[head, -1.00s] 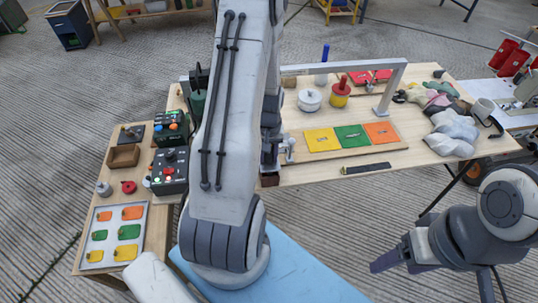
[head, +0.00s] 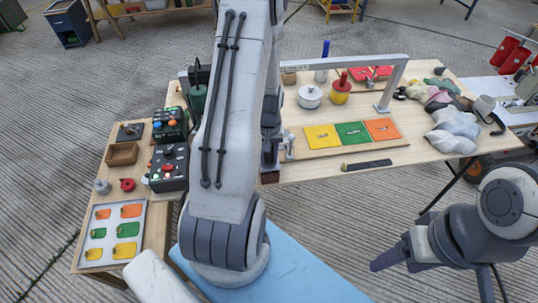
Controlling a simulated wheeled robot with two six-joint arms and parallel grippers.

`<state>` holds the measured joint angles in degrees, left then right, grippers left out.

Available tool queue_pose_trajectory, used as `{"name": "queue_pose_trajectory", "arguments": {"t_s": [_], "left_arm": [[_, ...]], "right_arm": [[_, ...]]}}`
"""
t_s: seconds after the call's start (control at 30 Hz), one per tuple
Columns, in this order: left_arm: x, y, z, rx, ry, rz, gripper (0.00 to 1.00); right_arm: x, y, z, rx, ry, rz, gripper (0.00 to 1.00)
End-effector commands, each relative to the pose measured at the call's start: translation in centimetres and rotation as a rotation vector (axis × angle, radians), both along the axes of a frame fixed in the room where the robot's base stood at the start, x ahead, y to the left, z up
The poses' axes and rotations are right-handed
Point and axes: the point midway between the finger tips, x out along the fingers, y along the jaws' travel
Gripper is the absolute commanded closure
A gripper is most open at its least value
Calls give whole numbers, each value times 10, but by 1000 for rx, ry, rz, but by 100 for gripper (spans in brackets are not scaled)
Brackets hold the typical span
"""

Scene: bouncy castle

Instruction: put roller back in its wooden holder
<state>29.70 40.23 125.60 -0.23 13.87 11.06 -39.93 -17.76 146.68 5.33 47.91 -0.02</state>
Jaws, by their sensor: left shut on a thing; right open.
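A blue-topped upright tool (head: 324,58), whose lower part looks pale, stands at the back of the large wooden table; it may be the roller, but I cannot be sure. A small brown wooden block (head: 290,78) is just left of it and could be the holder. My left arm crosses the middle of the view and hides much. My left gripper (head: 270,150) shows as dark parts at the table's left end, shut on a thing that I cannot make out. My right gripper (head: 396,259) is open and empty, in front of the table.
A white pot (head: 310,96) and a red-and-yellow item (head: 341,90) stand behind. Crumpled cloths (head: 453,130) lie right. Control boxes (head: 168,168) and a tray (head: 88,253) are left.

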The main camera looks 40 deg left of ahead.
Motion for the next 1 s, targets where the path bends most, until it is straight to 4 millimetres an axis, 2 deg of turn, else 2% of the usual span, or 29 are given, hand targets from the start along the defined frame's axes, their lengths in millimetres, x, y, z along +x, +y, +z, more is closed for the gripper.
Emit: {"name": "queue_pose_trajectory", "arguments": {"t_s": [0.57, 0.93, 0.97, 1.0], "left_arm": [[0, 0, -15, 0, 0, 0, 100], [0, 0, -16, 1, -1, 0, 100], [0, 0, -16, 1, -1, 0, 61], [0, 0, -16, 1, -1, 0, 45]], "right_arm": [[0, 0, -11, 0, 0, 0, 31], [0, 0, -11, 0, 0, 0, 31], [0, 0, -11, 0, 0, 0, 31], [0, 0, -11, 0, 0, 0, 31]]}}
